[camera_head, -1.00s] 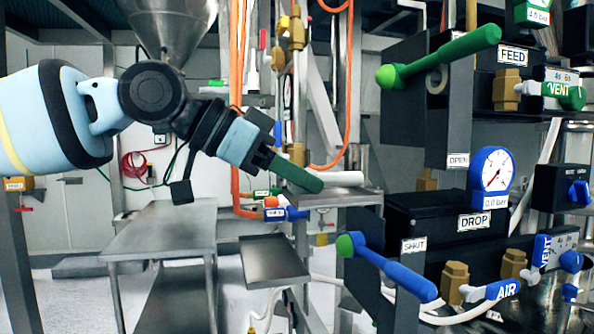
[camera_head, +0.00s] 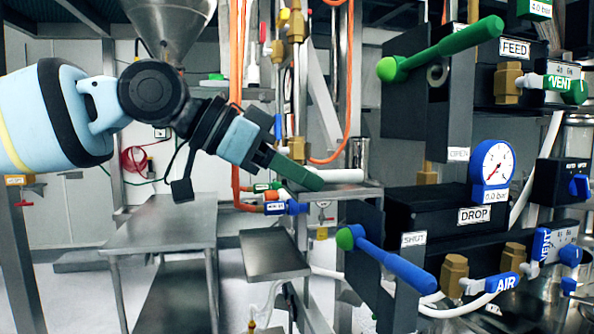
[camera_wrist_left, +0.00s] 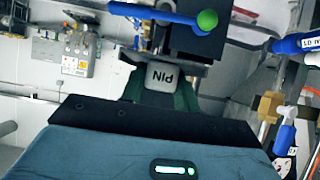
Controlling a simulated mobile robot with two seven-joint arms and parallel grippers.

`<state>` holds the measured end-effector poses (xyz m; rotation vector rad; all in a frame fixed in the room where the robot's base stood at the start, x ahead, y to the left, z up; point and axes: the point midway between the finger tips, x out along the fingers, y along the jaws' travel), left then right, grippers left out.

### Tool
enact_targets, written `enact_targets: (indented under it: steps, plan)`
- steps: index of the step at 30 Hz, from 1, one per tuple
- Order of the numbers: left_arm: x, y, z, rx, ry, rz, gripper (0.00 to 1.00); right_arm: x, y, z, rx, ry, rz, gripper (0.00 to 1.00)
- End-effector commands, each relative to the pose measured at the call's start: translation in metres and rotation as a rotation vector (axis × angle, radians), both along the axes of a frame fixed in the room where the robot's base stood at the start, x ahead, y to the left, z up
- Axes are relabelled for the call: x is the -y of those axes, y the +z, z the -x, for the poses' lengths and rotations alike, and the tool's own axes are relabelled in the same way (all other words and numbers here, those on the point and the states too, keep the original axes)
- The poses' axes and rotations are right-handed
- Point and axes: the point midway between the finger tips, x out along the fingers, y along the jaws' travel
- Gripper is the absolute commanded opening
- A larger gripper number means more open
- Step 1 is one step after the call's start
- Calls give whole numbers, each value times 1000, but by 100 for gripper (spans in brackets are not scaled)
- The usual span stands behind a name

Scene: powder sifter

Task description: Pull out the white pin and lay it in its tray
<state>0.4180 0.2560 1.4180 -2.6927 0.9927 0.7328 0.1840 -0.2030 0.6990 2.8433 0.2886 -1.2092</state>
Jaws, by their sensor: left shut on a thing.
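My left gripper (camera_head: 297,172), with green fingers, is in the middle of the head view, pointing right and slightly down. It is shut on the white pin, whose pale block lettered PIN (camera_wrist_left: 172,76) sits between the fingers in the left wrist view. In the head view a white rod (camera_head: 343,176) runs right from behind the fingertips; I cannot tell for sure that it is part of the pin. A flat metal tray (camera_head: 274,256) stands below the gripper; I cannot tell whether it is the pin's tray. My right gripper is not in view.
A metal shelf (camera_head: 352,192) lies just under the white rod. A black panel with a green lever (camera_head: 445,50), a blue lever (camera_head: 395,268) and a round gauge (camera_head: 494,165) fills the right side. Orange hoses (camera_head: 237,100) hang behind the gripper. A metal table (camera_head: 165,225) stands left.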

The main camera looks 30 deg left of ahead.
Motion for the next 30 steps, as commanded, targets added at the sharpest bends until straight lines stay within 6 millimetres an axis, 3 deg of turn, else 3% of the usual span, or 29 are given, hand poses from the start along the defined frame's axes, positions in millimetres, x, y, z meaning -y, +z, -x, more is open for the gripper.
enact_targets:
  steps: [1, 2, 7, 17, 30]
  plan:
    - [0, -1, 0, 0, 0, 0, 5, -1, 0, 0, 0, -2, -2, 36]
    - [0, -1, 0, -1, 1, 1, 33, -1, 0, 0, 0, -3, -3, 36]
    - [0, -1, 0, -1, 1, 0, 55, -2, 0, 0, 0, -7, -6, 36]
    - [-3, 2, 4, -1, 1, 0, 56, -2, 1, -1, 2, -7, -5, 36]
    - [-38, 36, 46, 5, 0, 2, 56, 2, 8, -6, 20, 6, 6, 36]
